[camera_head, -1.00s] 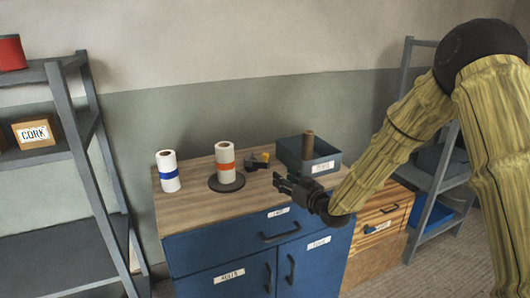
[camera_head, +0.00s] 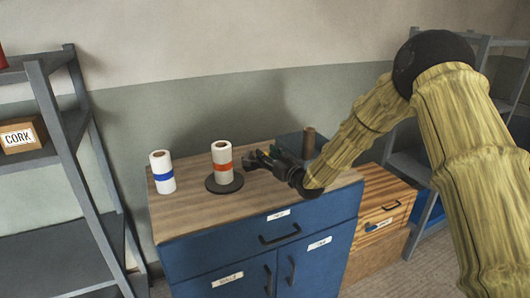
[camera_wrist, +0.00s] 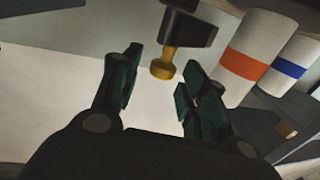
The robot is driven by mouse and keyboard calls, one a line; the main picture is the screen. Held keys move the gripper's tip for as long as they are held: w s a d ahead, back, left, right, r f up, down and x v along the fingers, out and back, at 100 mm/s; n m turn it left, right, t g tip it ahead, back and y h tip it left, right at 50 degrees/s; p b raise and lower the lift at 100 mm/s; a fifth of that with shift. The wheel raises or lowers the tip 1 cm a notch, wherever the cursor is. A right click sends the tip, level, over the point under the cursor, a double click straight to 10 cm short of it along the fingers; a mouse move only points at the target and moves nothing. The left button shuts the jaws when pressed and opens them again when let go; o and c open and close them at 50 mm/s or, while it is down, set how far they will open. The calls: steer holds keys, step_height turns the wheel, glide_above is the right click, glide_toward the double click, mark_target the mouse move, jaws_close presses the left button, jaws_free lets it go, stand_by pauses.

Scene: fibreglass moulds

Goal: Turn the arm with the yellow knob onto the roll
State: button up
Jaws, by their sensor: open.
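The yellow knob (camera_wrist: 162,68) hangs from a dark block-like arm (camera_wrist: 190,28) in the wrist view. It appears between and just ahead of the fingertips of my gripper (camera_wrist: 160,88), which is open and empty. In the head view my gripper (camera_head: 258,158) is just right of a white roll with an orange band (camera_head: 222,154), which stands upright on a dark round base (camera_head: 224,185). The gripper hides the knob and its arm there. The orange-banded roll also shows at the upper right of the wrist view (camera_wrist: 240,62).
A white roll with a blue band (camera_head: 162,171) stands left on the wooden top of the blue cabinet (camera_head: 265,240). A grey-blue bin (camera_head: 290,142) with a brown upright tube (camera_head: 309,142) stands behind my gripper. Grey shelves (camera_head: 65,150) stand at left. The front of the top is clear.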

steer(key=shift+w+a+r, duration=0.1)
steer(key=shift+w+a, duration=0.15)
steer(key=shift+w, duration=0.1)
steer(key=shift+w+a+f, duration=0.25)
steer(key=shift+w, duration=0.3)
steer(key=shift+s+r, duration=0.1)
jaws_close()
